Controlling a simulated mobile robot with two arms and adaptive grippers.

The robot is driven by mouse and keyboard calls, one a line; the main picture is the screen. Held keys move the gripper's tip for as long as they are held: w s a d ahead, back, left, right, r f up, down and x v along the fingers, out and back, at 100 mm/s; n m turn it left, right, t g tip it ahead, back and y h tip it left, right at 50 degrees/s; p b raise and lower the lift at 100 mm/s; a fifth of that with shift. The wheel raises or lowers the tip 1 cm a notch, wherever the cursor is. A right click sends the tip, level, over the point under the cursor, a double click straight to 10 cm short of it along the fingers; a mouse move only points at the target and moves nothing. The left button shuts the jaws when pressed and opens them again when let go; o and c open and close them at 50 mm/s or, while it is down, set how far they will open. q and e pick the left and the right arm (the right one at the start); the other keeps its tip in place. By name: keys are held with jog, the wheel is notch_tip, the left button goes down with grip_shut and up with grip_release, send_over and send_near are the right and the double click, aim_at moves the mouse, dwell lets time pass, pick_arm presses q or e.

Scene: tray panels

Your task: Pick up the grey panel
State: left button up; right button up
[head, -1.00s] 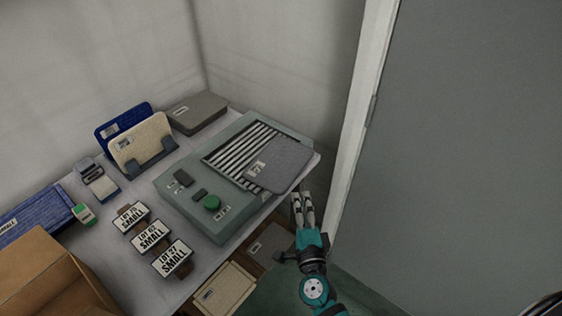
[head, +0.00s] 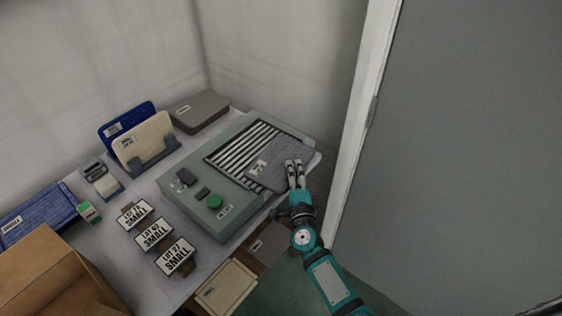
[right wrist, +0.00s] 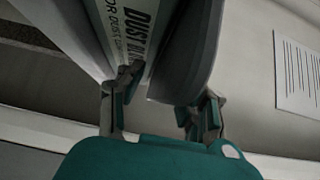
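The grey panel (head: 274,167) lies flat on the right part of a grey-green machine with a striped slatted top, overhanging its front right edge. My right gripper (head: 294,163) is at the panel's near right edge in the head view. In the right wrist view a grey rounded slab, apparently the panel (right wrist: 188,50), reaches between the spread fingers of my right gripper (right wrist: 163,95), closer to the right finger. The fingers look apart, with a gap beside the left one. Whether either touches the panel is unclear. My left gripper is not in view.
The machine (head: 180,205) has a green button (head: 215,201). A rack holds a cream panel (head: 146,139) and a blue panel (head: 124,116). A cardboard box (head: 45,275) is at lower left. A white door frame (head: 358,130) rises close on the right.

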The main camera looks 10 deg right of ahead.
grip_shut()
jog(key=shift+r, duration=0.15)
